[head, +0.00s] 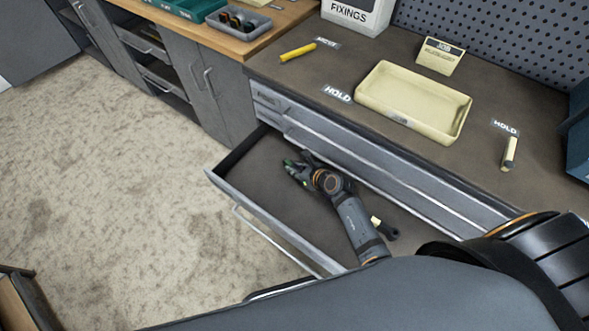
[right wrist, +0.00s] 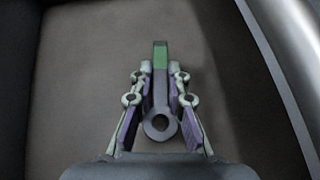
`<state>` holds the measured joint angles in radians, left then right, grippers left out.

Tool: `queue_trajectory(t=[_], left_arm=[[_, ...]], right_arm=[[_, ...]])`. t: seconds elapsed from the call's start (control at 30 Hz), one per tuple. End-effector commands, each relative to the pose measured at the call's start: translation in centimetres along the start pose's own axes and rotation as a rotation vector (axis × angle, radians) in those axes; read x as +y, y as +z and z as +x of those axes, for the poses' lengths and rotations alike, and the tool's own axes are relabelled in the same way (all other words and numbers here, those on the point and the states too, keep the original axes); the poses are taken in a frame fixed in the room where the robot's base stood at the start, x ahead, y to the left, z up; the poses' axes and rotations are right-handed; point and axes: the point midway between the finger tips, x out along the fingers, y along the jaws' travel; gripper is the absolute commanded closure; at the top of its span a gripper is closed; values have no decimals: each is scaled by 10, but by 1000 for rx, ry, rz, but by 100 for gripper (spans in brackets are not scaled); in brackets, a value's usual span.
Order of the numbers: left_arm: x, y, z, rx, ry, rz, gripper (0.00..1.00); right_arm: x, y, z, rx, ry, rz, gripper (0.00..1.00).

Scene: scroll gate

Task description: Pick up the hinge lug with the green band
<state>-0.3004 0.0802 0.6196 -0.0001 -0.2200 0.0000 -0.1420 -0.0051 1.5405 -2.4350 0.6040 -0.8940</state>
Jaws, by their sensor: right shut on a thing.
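The hinge lug (right wrist: 159,122) is a dark grey bar with a round eye at the end near my palm and a green band (right wrist: 160,58) toward its far end. My right gripper (right wrist: 160,95) is shut on it, one finger on each side. In the head view my right gripper (head: 293,168) is low inside the open drawer, toward its left end, with a bit of green showing at the fingertips. The fingers hide most of the lug there. I cannot tell whether the lug touches the drawer floor. My left gripper is not in view.
The drawer front (head: 270,222) and side walls surround my right gripper. A dark part with a cream band (head: 383,228) lies in the drawer to the right.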

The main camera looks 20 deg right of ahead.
Motion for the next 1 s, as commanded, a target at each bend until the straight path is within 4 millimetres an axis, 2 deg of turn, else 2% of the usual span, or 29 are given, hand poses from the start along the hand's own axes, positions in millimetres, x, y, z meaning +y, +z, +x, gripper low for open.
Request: queue_trajectory(t=[0.27, 0.7, 0.83, 1.0], left_arm=[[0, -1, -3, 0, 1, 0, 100], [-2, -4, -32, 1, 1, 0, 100], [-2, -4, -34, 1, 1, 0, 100], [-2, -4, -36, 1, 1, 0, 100]], right_arm=[[41, -2, -7, -4, 0, 4, 100], [39, 81, -64, -7, -3, -1, 100], [39, 99, -76, -5, -2, -1, 100], [39, 110, -84, -4, -2, 0, 100]])
